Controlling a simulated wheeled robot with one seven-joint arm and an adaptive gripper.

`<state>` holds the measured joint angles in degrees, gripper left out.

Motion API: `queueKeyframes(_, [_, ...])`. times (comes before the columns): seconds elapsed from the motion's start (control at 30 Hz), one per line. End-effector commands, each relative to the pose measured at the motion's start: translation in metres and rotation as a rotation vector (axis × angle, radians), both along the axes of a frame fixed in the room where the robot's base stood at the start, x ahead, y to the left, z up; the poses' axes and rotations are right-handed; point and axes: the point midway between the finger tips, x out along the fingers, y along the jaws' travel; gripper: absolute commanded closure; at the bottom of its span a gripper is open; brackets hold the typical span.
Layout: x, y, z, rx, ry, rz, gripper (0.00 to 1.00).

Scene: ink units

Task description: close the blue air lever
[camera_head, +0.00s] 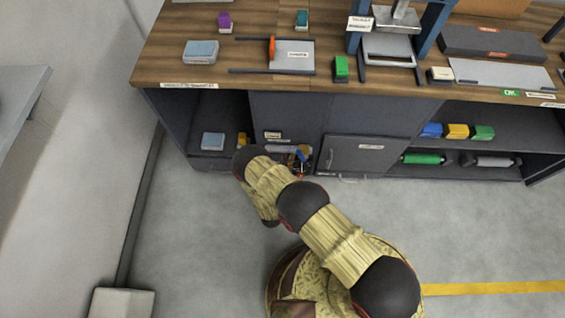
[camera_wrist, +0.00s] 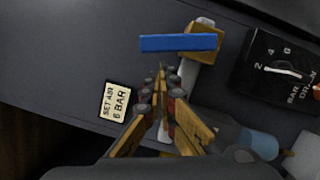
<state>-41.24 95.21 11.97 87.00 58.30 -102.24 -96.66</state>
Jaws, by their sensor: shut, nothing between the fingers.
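The blue air lever (camera_wrist: 180,42) is a flat blue bar. It lies crosswise in the wrist view over a brass-coloured valve body (camera_wrist: 204,32) on a grey pipe. My gripper (camera_wrist: 161,72) is shut and empty, its fingertips just below the lever in the picture; I cannot tell whether they touch it. In the head view a small blue part (camera_head: 302,154) shows in the middle bay of the bench, partly hidden by my arm. My fingers cannot be made out there.
A label reading "SET AIR 6 BAR" (camera_wrist: 118,101) is left of my fingers. A black dial (camera_wrist: 284,70) marked 2, 4, 6 is at right, with a bluish bowl (camera_wrist: 258,143) below. A grey cabinet door (camera_head: 362,155) stands right of the bay. Open floor (camera_head: 195,240) lies in front.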

Motion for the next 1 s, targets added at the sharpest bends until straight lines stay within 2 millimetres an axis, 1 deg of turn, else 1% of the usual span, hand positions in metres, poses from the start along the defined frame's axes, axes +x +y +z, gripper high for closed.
queueKeyframes(0.1, [0.000, -0.004, 0.002, 0.000, -0.001, 0.001, 1.00])
queueKeyframes(0.47, [0.000, -0.004, 0.003, 0.008, -0.001, 0.001, 1.00])
queueKeyframes(0.57, [0.000, -0.006, 0.006, 0.062, -0.002, 0.002, 1.00])
queueKeyframes(0.8, [0.000, -0.013, 0.016, 0.277, -0.011, 0.000, 1.00])
queueKeyframes(1.0, [0.000, -0.019, 0.018, 0.281, -0.011, 0.000, 1.00])
